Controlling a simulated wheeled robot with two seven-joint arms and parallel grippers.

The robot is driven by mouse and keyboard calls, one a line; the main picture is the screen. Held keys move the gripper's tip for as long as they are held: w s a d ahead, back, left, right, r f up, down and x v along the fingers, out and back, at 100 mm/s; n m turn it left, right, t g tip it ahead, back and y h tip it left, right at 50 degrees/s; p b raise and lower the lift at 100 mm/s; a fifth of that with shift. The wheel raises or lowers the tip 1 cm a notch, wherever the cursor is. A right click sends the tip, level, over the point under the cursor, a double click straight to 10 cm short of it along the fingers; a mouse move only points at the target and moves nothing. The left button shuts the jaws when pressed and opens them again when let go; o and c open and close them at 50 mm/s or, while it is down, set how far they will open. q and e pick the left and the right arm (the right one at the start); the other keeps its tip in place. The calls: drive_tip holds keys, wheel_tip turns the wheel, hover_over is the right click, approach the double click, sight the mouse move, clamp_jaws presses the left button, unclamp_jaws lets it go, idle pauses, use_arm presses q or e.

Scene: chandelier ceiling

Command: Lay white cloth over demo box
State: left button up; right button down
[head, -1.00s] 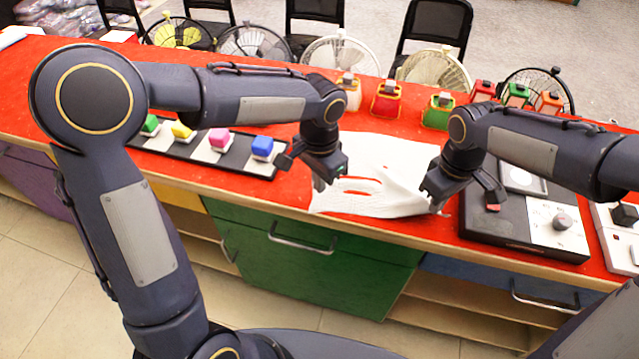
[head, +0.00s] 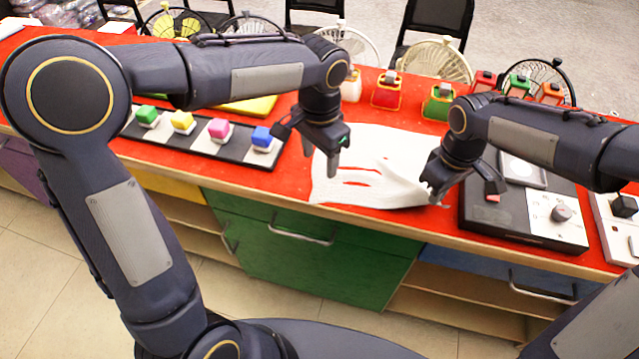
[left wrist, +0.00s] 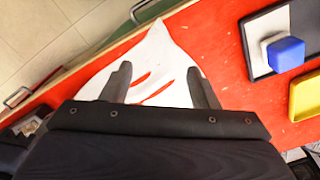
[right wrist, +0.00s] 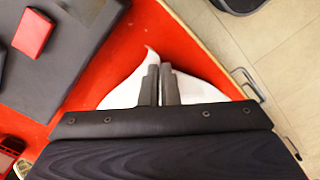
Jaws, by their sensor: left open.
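A white cloth (head: 390,145) with red openings or stripes lies rumpled on the red counter. It also shows in the left wrist view (left wrist: 174,58) and the right wrist view (right wrist: 195,85). My left gripper (head: 321,160) is open and empty above the cloth's left part; its fingers stand apart in the left wrist view (left wrist: 158,78). My right gripper (head: 435,190) has its fingers close together in the right wrist view (right wrist: 160,75), pinching the cloth's right front corner. A dark flat box (head: 487,220) with a white panel and knob sits right of the cloth; I cannot tell whether it is the demo box.
A black-and-white tray (head: 190,150) with coloured blocks lies left, near a yellow sheet (head: 248,105). Several coloured containers, including a red one (head: 386,92), line the back. A white device (head: 620,230) stands far right. The counter's front edge is close to the cloth.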

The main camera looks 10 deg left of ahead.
sight(319, 194)
use_arm(q)
drive_tip(key=shift+f, duration=4.95)
drive_tip(key=shift+c, duration=0.4)
drive_tip(key=shift+a+f, duration=0.1)
clamp_jaws()
drive_tip(key=shift+r, duration=2.6)
